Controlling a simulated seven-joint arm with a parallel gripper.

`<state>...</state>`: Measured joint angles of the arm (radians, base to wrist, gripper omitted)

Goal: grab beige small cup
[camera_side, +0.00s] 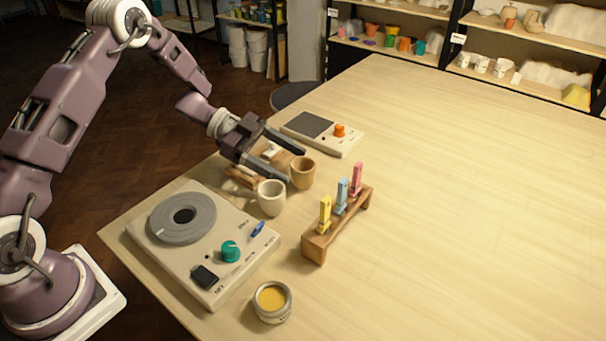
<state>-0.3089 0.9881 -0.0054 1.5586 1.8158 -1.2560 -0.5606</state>
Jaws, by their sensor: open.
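Two small cups stand upright side by side on the table (450,200). One is a pale cream-beige cup (271,199); the other is a darker tan cup (303,174) just to its right and farther back. My gripper (296,166) is open and comes in from the upper left, its fingers pointing at the tan cup. One fingertip lies beside the tan cup's left side, above and behind the pale cup; the other is at its far rim. Whether they touch or surround the tan cup I cannot tell.
A grey wheel device (140,228) with a teal knob stands at left, an open jar of yellow glaze (272,301) in front. A wooden rack (318,246) with several coloured clips is right of the cups. A scale-like device (342,146) is behind. The table's right side is clear.

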